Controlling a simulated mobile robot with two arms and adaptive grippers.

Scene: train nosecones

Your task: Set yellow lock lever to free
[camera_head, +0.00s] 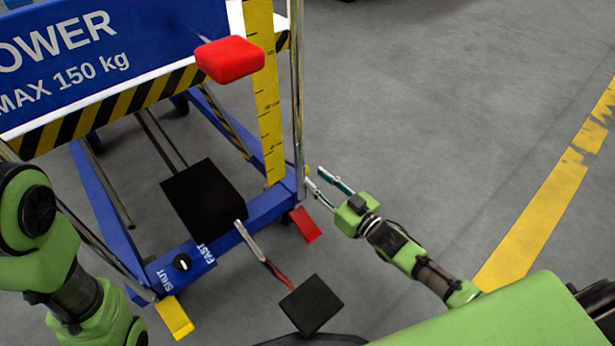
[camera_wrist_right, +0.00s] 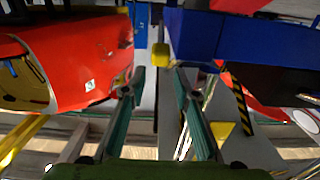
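A blue lift cart (camera_head: 262,207) fills the left of the head view. A small yellow block (camera_wrist_right: 161,53) shows beyond and between the fingertips in the right wrist view, beside a blue box-shaped part (camera_wrist_right: 196,36). A speck of yellow shows near the fingertips in the head view, too small to identify. A flat yellow pedal (camera_head: 174,316) sticks out at the cart's lower left corner. I cannot tell which yellow part is the lock lever. My right gripper (camera_head: 327,186) is open and empty, right of the cart's post. My left arm shows at the left; its gripper is out of view.
A red pedal (camera_head: 305,224) lies just below the right gripper. A red block (camera_head: 230,59) sits by the yellow ruler (camera_head: 265,95). A black box (camera_head: 204,199) and a dial (camera_head: 182,262) are on the cart. The grey floor (camera_head: 430,90) to the right is clear.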

